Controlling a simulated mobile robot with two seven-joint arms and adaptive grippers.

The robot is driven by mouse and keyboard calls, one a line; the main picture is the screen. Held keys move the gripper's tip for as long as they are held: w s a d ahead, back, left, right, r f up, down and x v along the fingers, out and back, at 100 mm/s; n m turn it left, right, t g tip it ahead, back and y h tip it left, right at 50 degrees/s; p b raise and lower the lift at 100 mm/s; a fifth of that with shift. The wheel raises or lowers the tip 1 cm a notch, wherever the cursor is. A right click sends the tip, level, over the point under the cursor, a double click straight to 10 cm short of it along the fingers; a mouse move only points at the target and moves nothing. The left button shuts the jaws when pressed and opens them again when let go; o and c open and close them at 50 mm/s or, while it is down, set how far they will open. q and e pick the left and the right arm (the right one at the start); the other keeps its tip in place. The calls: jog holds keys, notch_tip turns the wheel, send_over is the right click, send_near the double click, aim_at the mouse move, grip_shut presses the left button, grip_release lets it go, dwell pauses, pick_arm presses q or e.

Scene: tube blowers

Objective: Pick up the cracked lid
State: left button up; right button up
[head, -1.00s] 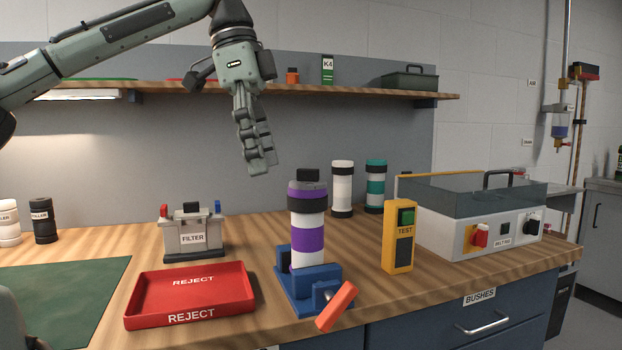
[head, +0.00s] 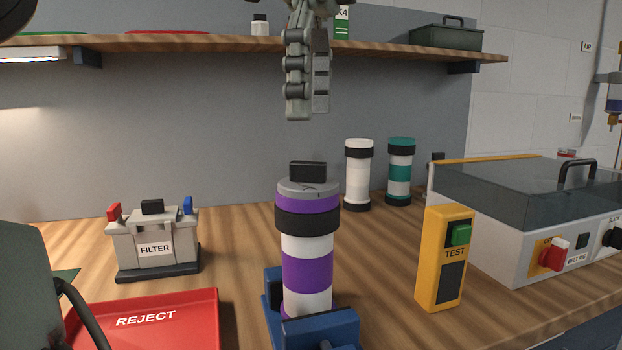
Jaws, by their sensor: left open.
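The cracked lid (head: 310,188) is grey with a dark block-shaped knob and a dark crack line across its top. It sits on the upright purple and white tube (head: 307,272), above a black band. The tube stands in a blue clamp base (head: 335,331), whose lower part is cut off by the picture's edge. My left gripper (head: 307,116) points down above the lid in the picture, apart from it and empty. Its fingers are seen nearly edge-on, so the gap between them hardly shows. My right gripper is not in view.
A red REJECT tray (head: 213,303) is at the lower left, with a filter unit (head: 155,243) behind it. A yellow TEST box (head: 444,268) and a covered machine (head: 520,225) stand to the right. White (head: 359,172) and teal (head: 401,168) tubes stand behind. A shelf (head: 200,43) runs above.

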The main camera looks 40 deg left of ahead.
aim_at(308, 162)
pick_arm(q)
jog(key=f, duration=0.7)
jog(key=shift+s+a+f, duration=0.15)
jog(key=shift+s, duration=0.1)
jog(key=c, duration=1.3)
